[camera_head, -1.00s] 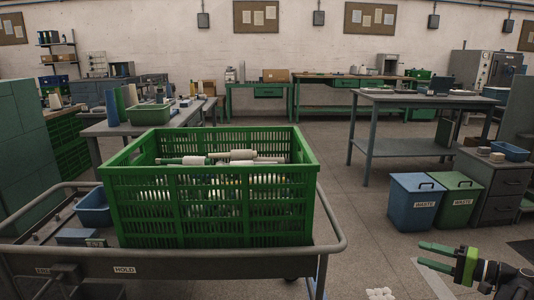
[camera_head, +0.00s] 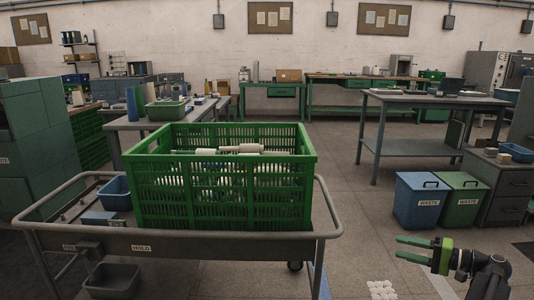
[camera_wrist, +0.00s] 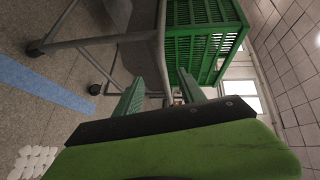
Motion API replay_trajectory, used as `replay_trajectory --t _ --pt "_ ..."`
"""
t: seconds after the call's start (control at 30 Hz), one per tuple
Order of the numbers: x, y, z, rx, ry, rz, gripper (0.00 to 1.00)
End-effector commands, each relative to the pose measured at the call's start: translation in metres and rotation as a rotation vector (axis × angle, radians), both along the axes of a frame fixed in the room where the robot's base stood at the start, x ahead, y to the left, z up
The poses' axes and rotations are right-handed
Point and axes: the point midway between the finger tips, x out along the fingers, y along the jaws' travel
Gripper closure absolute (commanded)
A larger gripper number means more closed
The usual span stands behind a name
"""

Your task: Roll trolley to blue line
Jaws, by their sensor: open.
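The trolley (camera_head: 200,246) is a grey metal cart with a tubular rail, standing close in front of me at the left in the head view. A green slatted crate (camera_head: 225,190) with several bobbins in it stands on its top. My gripper (camera_head: 418,247) is open and empty, to the right of the trolley and apart from its rail. In the wrist view my gripper's fingers (camera_wrist: 160,95) point toward the trolley (camera_wrist: 158,50). The blue line (camera_wrist: 45,82) lies on the floor beside the trolley's wheels in the wrist view. In the head view only a short bit (camera_head: 322,283) shows by the trolley's right end.
Blue (camera_head: 420,200) and green (camera_head: 461,198) waste bins stand at the right beside a grey drawer cabinet (camera_head: 500,187). White patches (camera_head: 381,290) lie on the floor near my gripper. Workbenches stand behind the trolley. The floor between trolley and bins is clear.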

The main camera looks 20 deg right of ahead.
Motion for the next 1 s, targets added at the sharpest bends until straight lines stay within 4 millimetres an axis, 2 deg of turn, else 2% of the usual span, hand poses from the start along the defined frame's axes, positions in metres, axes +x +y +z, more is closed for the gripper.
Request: replay_trajectory --t 0.03,0.17,0.27,0.37,0.4,0.47,0.5,0.57,0.63,0.7,0.8,0.9,1.0 --pt "0.016 0.015 0.002 0.0 0.0 0.034 0.53" --pt "0.056 0.059 0.005 -0.001 0.002 0.126 0.53" --pt "0.092 0.11 0.004 -0.011 0.021 0.222 0.53" --pt "0.13 0.182 -0.003 -0.037 0.066 0.347 0.53" --pt "0.144 0.214 -0.008 -0.055 0.091 0.4 0.53" --pt "0.158 0.26 -0.017 -0.088 0.133 0.473 0.53" --pt "0.166 0.291 -0.023 -0.112 0.161 0.52 0.53" --pt "0.173 0.336 -0.034 -0.156 0.208 0.589 0.53" --pt "0.176 0.39 -0.048 -0.219 0.269 0.671 0.53" --pt "0.172 0.444 -0.065 -0.301 0.334 0.75 0.53" --pt "0.16 0.502 -0.088 -0.431 0.418 0.838 0.53" --pt "0.145 0.541 -0.108 -0.564 0.488 0.895 0.53" --pt "0.128 0.566 -0.126 -0.712 0.552 0.93 0.53"
